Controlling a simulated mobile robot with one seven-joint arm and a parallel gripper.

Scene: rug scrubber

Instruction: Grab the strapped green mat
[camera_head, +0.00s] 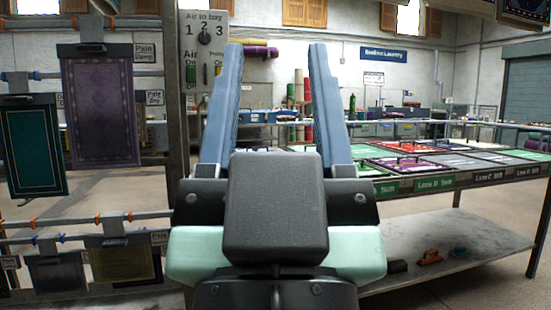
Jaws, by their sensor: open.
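My gripper (277,48) is in the middle of the view, its two long blue fingers wide apart, pointing ahead with nothing between them. A dark green bordered mat (36,150) hangs from a clip on the left rack, left of my gripper. Another green mat (525,154) lies at the table's far right. Which of these is the strapped one I cannot tell for sure. My gripper touches none of them.
A purple mat (101,110) hangs beside the dark green one. A dark post (172,100) stands left of my gripper. The long table (460,184) has lane labels, with a lower shelf (450,250) holding a small orange-red item (430,257). Rolled mats (299,100) stand at the back.

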